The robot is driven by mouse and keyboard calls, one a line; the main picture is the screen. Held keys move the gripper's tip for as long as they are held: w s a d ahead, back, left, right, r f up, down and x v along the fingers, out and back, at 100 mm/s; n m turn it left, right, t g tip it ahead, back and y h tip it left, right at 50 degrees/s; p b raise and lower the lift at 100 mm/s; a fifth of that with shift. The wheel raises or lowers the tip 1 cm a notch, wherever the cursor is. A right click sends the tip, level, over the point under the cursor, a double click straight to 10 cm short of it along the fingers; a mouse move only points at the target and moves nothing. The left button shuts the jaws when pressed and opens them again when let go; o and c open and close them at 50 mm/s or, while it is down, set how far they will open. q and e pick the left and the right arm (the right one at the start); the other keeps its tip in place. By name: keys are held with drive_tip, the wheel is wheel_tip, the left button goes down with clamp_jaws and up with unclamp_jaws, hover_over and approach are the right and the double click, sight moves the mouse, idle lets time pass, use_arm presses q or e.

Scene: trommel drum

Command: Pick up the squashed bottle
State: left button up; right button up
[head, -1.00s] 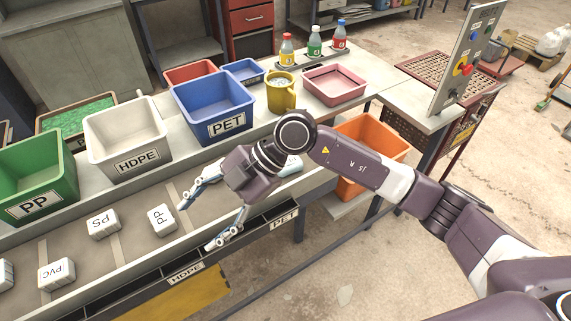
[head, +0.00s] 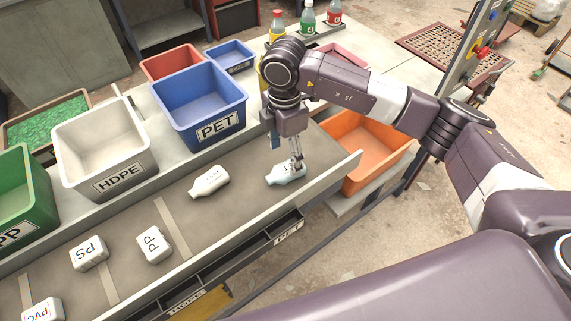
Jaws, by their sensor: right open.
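A pale blue bottle (head: 284,175), which looks like the squashed one, lies on its side on the grey belt near its right end. My right gripper (head: 297,164) points down over this bottle's right part, with its fingers open. The fingers overlap the bottle in the picture, and I cannot tell whether they touch it. A white bottle (head: 209,182) lies on the belt to the left, apart from the gripper. My left gripper is not in view.
Blocks marked PP (head: 154,244) and PS (head: 89,253) lie further left on the belt. The blue PET bin (head: 199,118) and white HDPE bin (head: 105,157) stand behind it. An orange bin (head: 365,151) is at the right, beyond the belt's raised edge.

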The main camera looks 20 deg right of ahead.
sight(287, 167)
drive_tip(key=f, duration=0.1)
drive_tip(key=f+p, duration=0.2)
drive_tip(key=shift+s+d+f, duration=0.15)
drive_tip(key=shift+s+d, duration=0.15)
drive_tip(key=shift+d, duration=0.05)
drive_tip(key=shift+w+f, duration=0.2)
drive_tip(key=shift+f, duration=0.8)
drive_tip(key=shift+a+f, duration=0.1)
drive_tip(key=shift+f, duration=0.05)
drive_tip(key=c, duration=0.5)
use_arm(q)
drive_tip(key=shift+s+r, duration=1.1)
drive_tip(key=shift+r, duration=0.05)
use_arm(e)
drive_tip(key=c, duration=0.5)
